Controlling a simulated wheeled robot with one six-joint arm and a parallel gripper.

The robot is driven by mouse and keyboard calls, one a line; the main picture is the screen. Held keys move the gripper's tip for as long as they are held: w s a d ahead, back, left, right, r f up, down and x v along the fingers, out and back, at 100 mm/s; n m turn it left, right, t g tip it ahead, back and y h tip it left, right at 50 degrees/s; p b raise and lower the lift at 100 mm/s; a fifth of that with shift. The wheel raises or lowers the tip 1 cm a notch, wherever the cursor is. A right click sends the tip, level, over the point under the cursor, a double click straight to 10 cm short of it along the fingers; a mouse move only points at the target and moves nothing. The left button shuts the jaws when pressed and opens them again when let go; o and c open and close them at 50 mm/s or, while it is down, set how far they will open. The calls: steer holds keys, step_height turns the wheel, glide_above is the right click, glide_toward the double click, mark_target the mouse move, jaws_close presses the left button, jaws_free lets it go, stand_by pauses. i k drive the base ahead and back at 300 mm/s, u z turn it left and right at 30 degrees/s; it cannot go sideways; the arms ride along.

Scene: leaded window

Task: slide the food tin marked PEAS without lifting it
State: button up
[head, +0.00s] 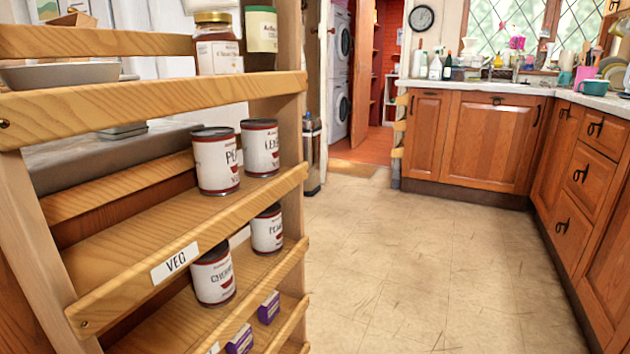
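A white tin with dark red bands (215,163) stands upright on the wooden shelf labelled VEG (175,262); its visible lettering starts "PE", the rest turned out of sight. A similar tin (261,150), its lettering seeming to start "LE", stands close behind it to the right. On the shelf below stand a tin starting "PEA" (267,232) and one starting "CHERR" (212,277). The ends of these words are hidden, so I cannot read PEAS in full on any tin. My gripper is not in view.
Raised front rails edge the shelves. The top shelf holds a jar (217,55), a green-lidded jar (261,30) and a shallow dish (60,74). Small purple boxes (268,308) sit lowest. Open floor (420,260) lies right, before wooden cabinets (490,140).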

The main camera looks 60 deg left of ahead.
mark_target(214, 148)
steer(key=u, duration=0.65)
steer(key=i, duration=0.85)
steer(key=u, duration=0.65)
